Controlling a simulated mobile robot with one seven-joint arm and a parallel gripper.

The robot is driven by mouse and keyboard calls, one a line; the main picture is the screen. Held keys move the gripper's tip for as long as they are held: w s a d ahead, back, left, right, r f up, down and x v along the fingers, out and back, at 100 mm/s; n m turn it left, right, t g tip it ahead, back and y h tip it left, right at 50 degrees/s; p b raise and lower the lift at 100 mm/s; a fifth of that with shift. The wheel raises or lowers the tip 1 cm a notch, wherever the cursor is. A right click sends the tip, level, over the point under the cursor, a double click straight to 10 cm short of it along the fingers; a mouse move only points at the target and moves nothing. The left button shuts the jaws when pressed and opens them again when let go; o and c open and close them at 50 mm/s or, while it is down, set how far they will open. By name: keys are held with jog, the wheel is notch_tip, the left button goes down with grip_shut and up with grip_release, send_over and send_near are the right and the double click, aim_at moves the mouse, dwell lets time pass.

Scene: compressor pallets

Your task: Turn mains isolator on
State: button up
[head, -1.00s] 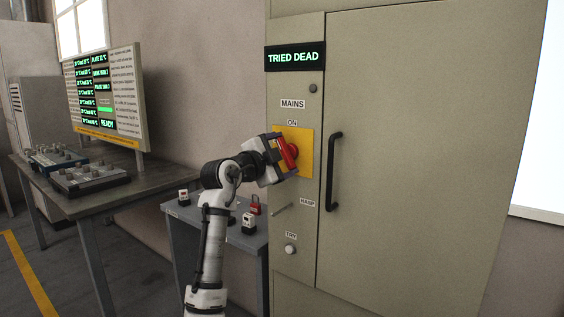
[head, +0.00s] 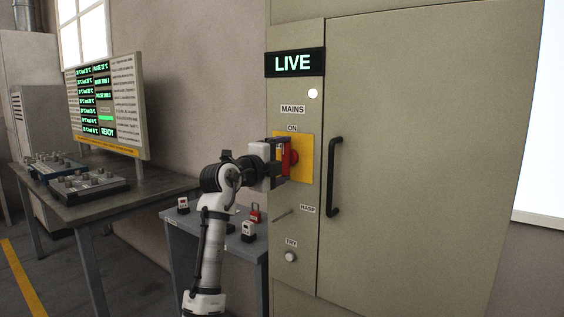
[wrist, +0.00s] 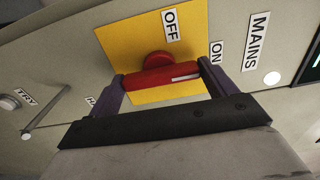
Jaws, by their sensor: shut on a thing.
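The mains isolator is a red rotary handle (head: 291,158) on a yellow plate (head: 304,172) on the cabinet's narrow left panel. In the wrist view the red handle (wrist: 160,82) lies between the two fingers of my gripper (wrist: 162,88), its white mark toward the ON label (wrist: 215,52). The OFF label (wrist: 171,25) is on the yellow plate. My gripper (head: 284,159) is shut on the handle and partly hides it in the head view. The display (head: 294,62) above reads LIVE, and the round lamp (head: 313,93) below it glows white.
A HASP lever (head: 283,212) and a TRY button (head: 291,257) sit below the isolator. A black door handle (head: 334,177) stands out to the right. A small table (head: 185,223) with a red padlock (head: 255,213) and small devices is at lower left.

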dwell(0.3)
jog(key=o, duration=0.9)
jog(key=shift+c, duration=0.2)
jog(key=shift+s, duration=0.1)
jog(key=b+v, duration=0.2)
jog(key=v, duration=1.1)
jog(key=shift+s+a+b, duration=0.2)
jog(key=shift+s+b, duration=0.1)
jog(key=shift+b, duration=0.1)
